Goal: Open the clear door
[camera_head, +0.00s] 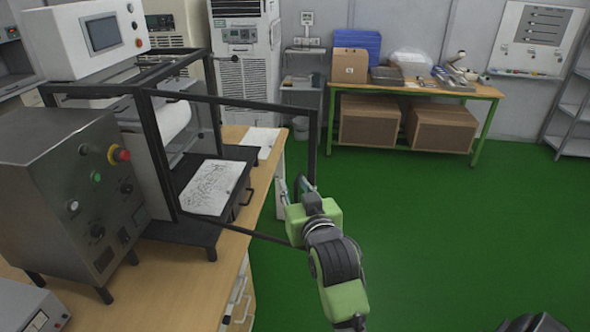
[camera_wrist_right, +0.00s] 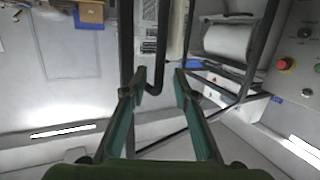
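The clear door (camera_head: 316,135) is a see-through panel in a thin black frame on the black-framed machine (camera_head: 152,140). In the head view it stands swung out to the right, past the table's edge, and the machine's front is uncovered. My right gripper (camera_head: 303,187) is at the door's outer edge, low down. In the right wrist view my right gripper (camera_wrist_right: 161,82) has its two teal fingers apart, with a gap between the tips. A black frame bar (camera_wrist_right: 126,40) runs close by the left finger; whether they touch is unclear. My left gripper is not in view.
A grey control box (camera_head: 70,190) with buttons stands left of the machine on the wooden table (camera_head: 175,285). A printed sheet (camera_head: 213,188) lies on the machine's black tray. A workbench (camera_head: 420,88) with boxes below stands at the back. The green floor (camera_head: 440,230) is clear at right.

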